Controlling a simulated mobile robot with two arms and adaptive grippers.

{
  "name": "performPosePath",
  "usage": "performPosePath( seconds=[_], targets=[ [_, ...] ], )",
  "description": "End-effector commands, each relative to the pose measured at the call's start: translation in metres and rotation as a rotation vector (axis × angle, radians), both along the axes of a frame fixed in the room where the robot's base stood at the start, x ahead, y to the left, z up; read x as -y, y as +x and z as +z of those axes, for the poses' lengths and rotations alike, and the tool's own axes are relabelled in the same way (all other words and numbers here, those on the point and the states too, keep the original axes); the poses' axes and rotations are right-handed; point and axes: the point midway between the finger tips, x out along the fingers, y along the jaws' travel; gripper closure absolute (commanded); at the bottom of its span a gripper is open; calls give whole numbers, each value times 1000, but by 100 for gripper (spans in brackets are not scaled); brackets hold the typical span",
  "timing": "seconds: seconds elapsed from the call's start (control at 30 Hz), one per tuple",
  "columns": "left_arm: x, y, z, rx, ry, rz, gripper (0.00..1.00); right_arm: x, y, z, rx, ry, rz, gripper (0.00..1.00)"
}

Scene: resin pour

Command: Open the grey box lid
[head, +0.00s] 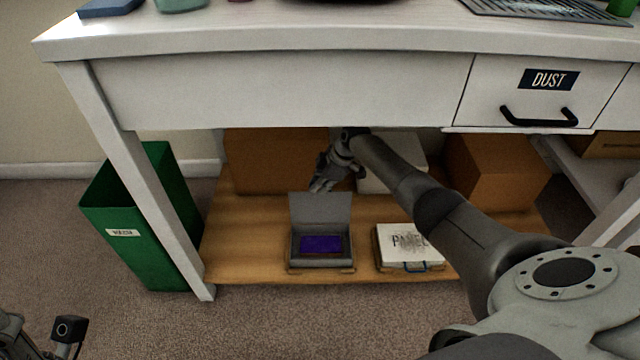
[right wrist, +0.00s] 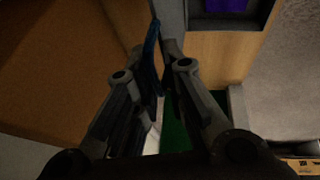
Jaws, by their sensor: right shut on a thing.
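The grey box (head: 291,258) stands on the wooden shelf under the bench. Its lid (head: 320,208) stands up, roughly upright at the back edge, and a purple-blue item (head: 321,244) shows inside. My right gripper (head: 320,186) is at the top edge of the lid, behind the box. In the right wrist view its fingers (right wrist: 163,82) are close together on the grey lid (right wrist: 172,16), with a thin blue strip (right wrist: 152,48) at the left finger. The exact contact is dark. Part of my left gripper (head: 62,332) shows at the lower left; its fingertips are not clear.
A white PANEL box (head: 402,238) with a blue handle sits right of the grey box on the shelf (head: 230,262). Brown boxes (head: 275,160) (head: 497,172) and a pale box stand behind. The bench top (head: 250,35) is close above my right arm. A green bin (head: 150,225) stands left.

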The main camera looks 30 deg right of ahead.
Motion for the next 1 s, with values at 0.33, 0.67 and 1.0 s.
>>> performPosePath(
  seconds=[0.33,0.67,1.0],
  targets=[
    [0,0,0,0,0,0,60,1,0,0,3,-5,3,72],
    [-1,-1,1,5,-2,2,60,1,0,2,2,-2,1,72],
    [0,0,1,2,-1,0,60,11,-13,37,4,-4,1,72]
  ],
)
